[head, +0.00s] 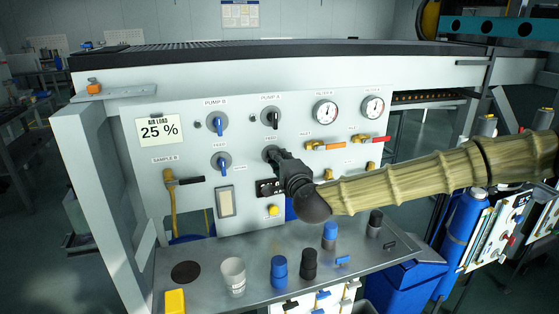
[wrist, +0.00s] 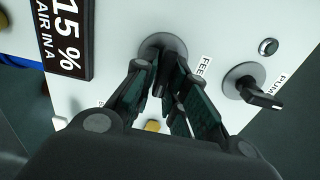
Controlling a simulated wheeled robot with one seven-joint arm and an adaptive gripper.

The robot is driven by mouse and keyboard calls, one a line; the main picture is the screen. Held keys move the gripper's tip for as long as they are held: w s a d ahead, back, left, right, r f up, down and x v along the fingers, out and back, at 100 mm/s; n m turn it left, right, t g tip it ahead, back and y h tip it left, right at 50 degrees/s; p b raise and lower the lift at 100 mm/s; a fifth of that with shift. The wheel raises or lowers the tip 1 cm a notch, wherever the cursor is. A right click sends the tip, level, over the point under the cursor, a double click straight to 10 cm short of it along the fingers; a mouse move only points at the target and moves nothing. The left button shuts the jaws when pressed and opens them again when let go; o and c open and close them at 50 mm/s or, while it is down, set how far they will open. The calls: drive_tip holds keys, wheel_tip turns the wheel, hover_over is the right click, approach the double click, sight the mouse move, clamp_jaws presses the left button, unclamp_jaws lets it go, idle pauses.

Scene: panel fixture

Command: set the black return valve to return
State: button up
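The black return valve (wrist: 172,72) is a black handle on a round grey plate, with a label beginning "FEE" beside it in the wrist view. In the head view it sits below the black pump A knob, and my arm's end mostly hides it. My gripper (wrist: 167,75) is at the valve, with one dark finger on each side of the handle. The fingers are close together at the tips. I cannot tell whether both press on the handle. The head view shows my gripper (head: 275,157) against the panel, its fingers too small to judge.
The black pump A knob (head: 272,118), blue pump B knob (head: 219,124) and a blue valve (head: 221,162) are close by. Gauges (head: 326,112) and orange and red levers (head: 325,146) are to the right. A cup (head: 233,277) and blue and black cylinders stand on the shelf below.

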drive_tip(key=o, duration=0.3)
drive_tip(key=shift+d, duration=0.15)
drive_tip(key=shift+s, duration=0.2)
drive_tip(key=v, duration=1.1)
drive_tip(key=shift+s+d, duration=0.2)
drive_tip(key=shift+s, duration=0.05)
